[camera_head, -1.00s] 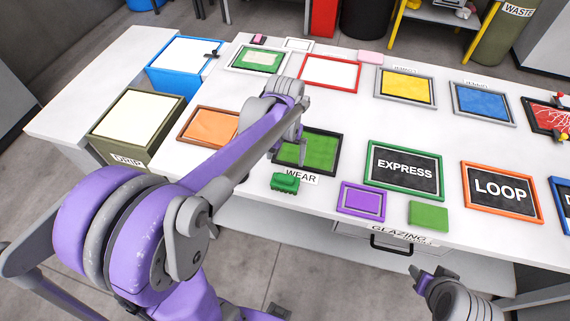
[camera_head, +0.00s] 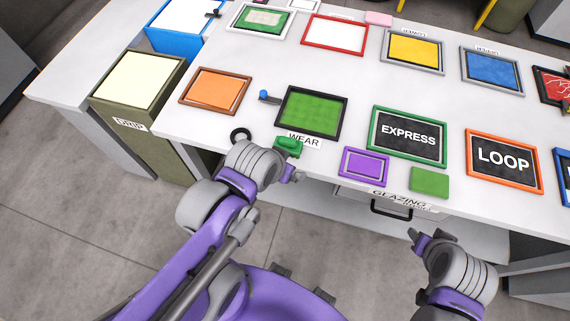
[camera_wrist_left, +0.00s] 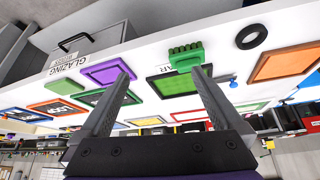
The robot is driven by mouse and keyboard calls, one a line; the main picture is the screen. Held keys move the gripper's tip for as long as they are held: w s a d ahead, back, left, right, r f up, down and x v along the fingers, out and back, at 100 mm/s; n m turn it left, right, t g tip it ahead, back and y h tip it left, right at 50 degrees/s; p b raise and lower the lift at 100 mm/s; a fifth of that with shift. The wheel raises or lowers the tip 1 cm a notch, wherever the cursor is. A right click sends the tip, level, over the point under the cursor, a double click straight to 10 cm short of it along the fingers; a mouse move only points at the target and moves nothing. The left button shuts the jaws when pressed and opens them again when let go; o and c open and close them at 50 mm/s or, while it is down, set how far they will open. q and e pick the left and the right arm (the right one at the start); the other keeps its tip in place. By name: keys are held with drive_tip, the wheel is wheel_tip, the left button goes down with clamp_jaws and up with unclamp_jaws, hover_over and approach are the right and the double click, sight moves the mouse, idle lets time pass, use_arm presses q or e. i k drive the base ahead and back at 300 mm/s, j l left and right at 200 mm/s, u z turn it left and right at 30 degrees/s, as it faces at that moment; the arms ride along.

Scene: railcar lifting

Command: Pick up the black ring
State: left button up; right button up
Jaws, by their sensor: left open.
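The black ring (camera_head: 240,135) lies flat on the white table near its front edge, left of the green ridged block (camera_head: 288,147). It also shows in the left wrist view (camera_wrist_left: 251,37), apart from the fingers and to the right of them. My left gripper (camera_head: 294,175) is by the table's front edge, below the green block in the head view. In the left wrist view its fingers (camera_wrist_left: 160,77) are spread apart with nothing between them. My right gripper (camera_head: 430,240) is in front of the table; its finger opening is unclear.
A green-filled black tray (camera_head: 312,112) stands behind the WEAR label (camera_head: 305,140), with a blue-knobbed object (camera_head: 268,97) beside it. An orange tray (camera_head: 214,89) is behind the ring. An olive bin (camera_head: 137,92) stands at the left.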

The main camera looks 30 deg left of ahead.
sight(243, 129)
drive_tip(key=u, duration=1.6)
drive_tip(key=j, duration=0.8)
